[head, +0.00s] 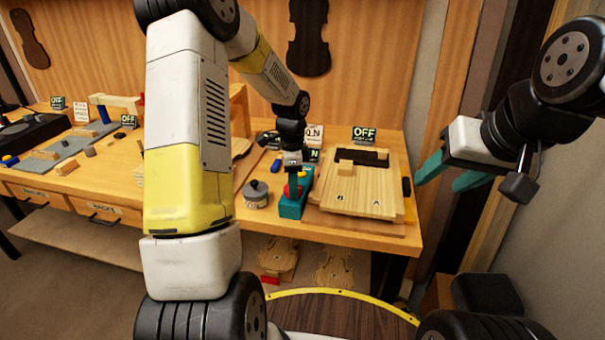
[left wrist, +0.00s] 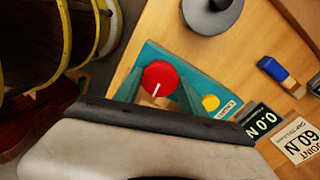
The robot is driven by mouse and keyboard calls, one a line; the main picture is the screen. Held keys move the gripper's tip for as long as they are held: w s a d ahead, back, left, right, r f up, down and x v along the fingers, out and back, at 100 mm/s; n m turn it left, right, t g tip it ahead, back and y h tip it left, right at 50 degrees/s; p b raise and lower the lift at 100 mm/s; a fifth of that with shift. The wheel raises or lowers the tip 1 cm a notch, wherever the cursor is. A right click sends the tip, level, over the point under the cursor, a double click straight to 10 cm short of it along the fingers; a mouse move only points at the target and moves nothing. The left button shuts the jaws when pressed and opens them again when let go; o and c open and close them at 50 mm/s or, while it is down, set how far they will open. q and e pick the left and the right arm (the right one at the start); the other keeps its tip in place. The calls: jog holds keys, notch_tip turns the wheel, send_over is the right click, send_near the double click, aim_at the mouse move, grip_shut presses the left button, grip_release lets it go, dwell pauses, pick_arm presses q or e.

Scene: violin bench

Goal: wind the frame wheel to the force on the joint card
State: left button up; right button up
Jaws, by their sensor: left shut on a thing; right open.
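The frame wheel is a red knob with a white mark (left wrist: 160,78) on a teal frame (left wrist: 150,52), which also shows in the head view (head: 291,211). My left gripper (head: 293,188) comes down over it; in the left wrist view its teal fingers (left wrist: 157,90) are on either side of the knob, shut on it. The black readout (left wrist: 260,121) beside the frame shows 0.0 N. The joint card (left wrist: 304,140) reads 60 N; it is partly hidden behind my arm in the head view (head: 315,133). My right gripper (head: 438,178) is open and empty, off the bench's right side.
A round grey pot with a dark knob (head: 256,196) stands left of the frame. A wooden board with a dark bar (head: 358,195) lies to its right, with an OFF sign (head: 364,134) behind. A yellow button (left wrist: 210,103) is on the frame.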

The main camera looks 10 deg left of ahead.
pick_arm(q)
jog(key=shift+w, duration=0.1)
jog(key=o, duration=1.4)
jog(key=shift+c, duration=0.2)
notch_tip(320, 180, up, 8)
jog(key=shift+f, duration=0.2)
jog(key=shift+r, duration=0.15)
